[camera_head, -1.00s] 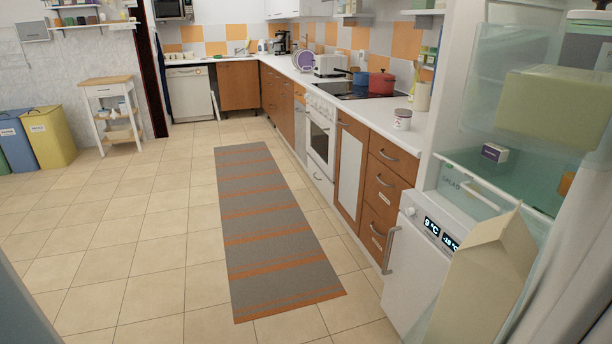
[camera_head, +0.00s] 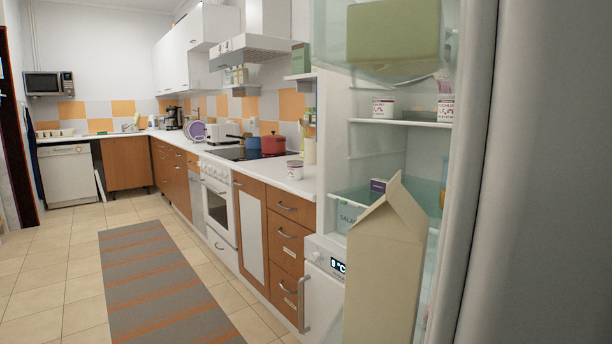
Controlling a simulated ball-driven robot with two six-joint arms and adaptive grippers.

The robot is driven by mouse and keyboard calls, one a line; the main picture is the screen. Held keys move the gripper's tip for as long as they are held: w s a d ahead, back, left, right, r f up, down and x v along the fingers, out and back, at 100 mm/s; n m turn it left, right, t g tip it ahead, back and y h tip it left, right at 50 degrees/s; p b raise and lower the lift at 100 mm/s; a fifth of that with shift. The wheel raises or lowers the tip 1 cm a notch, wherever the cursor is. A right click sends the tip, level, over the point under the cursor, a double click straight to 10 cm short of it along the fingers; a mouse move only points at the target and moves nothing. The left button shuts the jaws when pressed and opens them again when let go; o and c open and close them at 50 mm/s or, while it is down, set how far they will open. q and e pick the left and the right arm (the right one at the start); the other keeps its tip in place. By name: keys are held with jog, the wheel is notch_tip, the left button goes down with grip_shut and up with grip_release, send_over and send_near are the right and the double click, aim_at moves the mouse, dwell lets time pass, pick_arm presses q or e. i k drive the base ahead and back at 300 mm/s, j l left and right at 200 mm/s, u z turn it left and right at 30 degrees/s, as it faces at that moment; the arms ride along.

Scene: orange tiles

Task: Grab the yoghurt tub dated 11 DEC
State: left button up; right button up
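Two small white tubs with purple-red print stand on the upper fridge shelf: one tub (camera_head: 382,107) at the left and another tub (camera_head: 445,108) at the right, partly cut off by the fridge's edge. A third white tub (camera_head: 295,170) with reddish print stands on the counter near the fridge. The dates on all of them are too small to read. Neither of my grippers is in view.
A tall beige carton (camera_head: 385,265) stands close in front, covering part of the fridge's lower area. A drawer holds a small purple box (camera_head: 377,189). A striped rug (camera_head: 155,285) lies on open floor at left.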

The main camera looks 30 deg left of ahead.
aim_at(295, 168)
jog(key=i+j+z, duration=0.15)
jog(key=j, duration=0.4)
jog(key=i+j+z, duration=0.1)
jog(key=j, duration=0.45)
jog(key=i+j+z, duration=0.15)
jog(key=j, duration=0.45)
jog(key=i+j+z, duration=0.1)
jog(key=j, duration=0.5)
